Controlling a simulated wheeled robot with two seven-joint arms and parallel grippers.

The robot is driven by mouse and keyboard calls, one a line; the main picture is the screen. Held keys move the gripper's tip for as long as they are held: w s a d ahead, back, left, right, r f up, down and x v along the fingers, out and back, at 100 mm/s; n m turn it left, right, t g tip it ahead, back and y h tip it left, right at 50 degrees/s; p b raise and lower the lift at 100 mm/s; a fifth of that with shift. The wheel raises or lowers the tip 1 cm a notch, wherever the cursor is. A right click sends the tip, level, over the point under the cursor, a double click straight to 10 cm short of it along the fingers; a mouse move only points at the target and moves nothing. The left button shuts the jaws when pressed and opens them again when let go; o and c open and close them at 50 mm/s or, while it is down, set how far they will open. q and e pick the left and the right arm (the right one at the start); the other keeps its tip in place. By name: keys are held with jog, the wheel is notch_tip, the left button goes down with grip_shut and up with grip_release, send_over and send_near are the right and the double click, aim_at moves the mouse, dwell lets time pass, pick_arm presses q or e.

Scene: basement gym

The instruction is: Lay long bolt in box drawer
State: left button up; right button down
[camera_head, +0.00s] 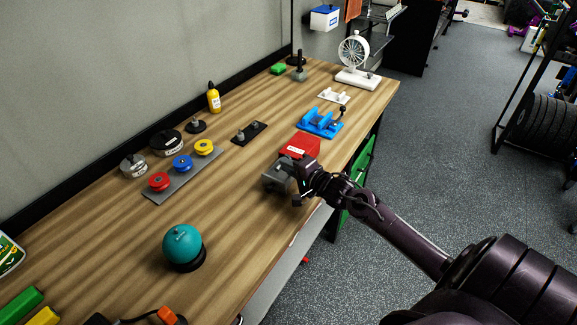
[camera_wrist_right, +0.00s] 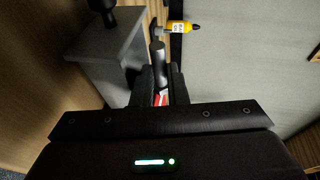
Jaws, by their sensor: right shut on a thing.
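My right gripper (camera_head: 292,183) is low over the front edge of the workbench, beside a grey block (camera_head: 273,176). In the right wrist view its fingers (camera_wrist_right: 161,85) are closed around a dark grey rod, which looks like the long bolt (camera_wrist_right: 158,58). The rod sticks out past the fingertips, next to the grey block (camera_wrist_right: 108,55). A red box (camera_head: 300,146) with a white label stands just behind the gripper; I cannot tell whether a drawer of it is open. The bolt is hidden in the head view. My left gripper is out of view.
A blue fixture (camera_head: 320,123) and a black plate with pegs (camera_head: 249,133) stand behind. A grey bar (camera_head: 160,191) with coloured knobs lies left. A teal ball (camera_head: 183,244) sits near the front. Bare wood (camera_head: 225,205) lies between.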

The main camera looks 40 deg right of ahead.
jog(key=shift+f, duration=0.1)
jog(key=shift+f, duration=0.25)
jog(key=c, duration=1.4)
grip_release()
jog(key=shift+o, duration=0.2)
jog(key=shift+s+f, duration=0.1)
jog(key=shift+f, duration=0.1)
jog(key=c, duration=0.4)
jog(key=shift+o, duration=0.2)
